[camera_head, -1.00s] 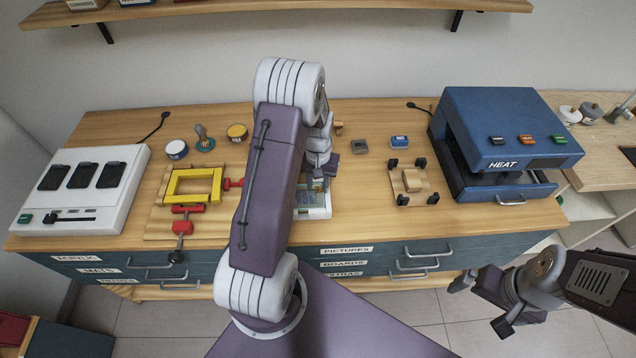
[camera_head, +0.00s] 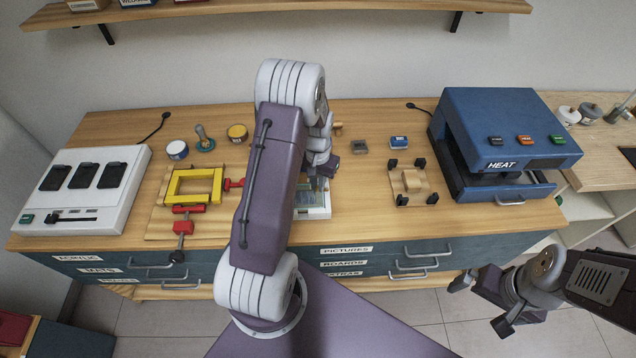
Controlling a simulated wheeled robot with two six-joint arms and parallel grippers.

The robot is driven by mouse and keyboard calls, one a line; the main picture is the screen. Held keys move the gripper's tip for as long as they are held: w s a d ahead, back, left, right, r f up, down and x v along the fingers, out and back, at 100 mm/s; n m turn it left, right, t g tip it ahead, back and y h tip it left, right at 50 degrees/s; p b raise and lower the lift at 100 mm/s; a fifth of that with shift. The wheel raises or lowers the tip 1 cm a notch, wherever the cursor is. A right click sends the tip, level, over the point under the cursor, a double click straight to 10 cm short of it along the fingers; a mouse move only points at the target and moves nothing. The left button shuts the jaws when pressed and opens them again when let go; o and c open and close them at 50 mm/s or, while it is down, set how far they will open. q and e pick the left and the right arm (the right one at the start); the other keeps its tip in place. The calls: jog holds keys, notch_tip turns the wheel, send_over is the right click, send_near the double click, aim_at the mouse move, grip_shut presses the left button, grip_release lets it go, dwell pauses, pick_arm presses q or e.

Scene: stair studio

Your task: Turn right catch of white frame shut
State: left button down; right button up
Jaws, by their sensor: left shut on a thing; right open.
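The white frame (camera_head: 316,214) lies on the wooden bench, with a greyish pane inside it. My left arm covers its left part. My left gripper (camera_head: 322,180) is at the far right part of the frame, fingers pointing down. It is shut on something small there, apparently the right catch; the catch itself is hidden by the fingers. My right gripper (camera_head: 482,301) is open and empty, in front of the bench at the lower right, well away from the frame.
A yellow frame with red clamps (camera_head: 193,187) lies left of my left arm. A wooden jig with black corner blocks (camera_head: 411,183) and a blue heat press (camera_head: 508,145) stand to the right. A white switch panel (camera_head: 82,189) is at the far left. Bench between frame and jig is clear.

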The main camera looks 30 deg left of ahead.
pick_arm(q)
jog(key=c, duration=1.5)
grip_release()
jog(key=shift+o, duration=0.2)
jog(key=shift+r, duration=0.1)
notch_tip(320, 180, up, 9)
jog(key=shift+b, duration=0.45)
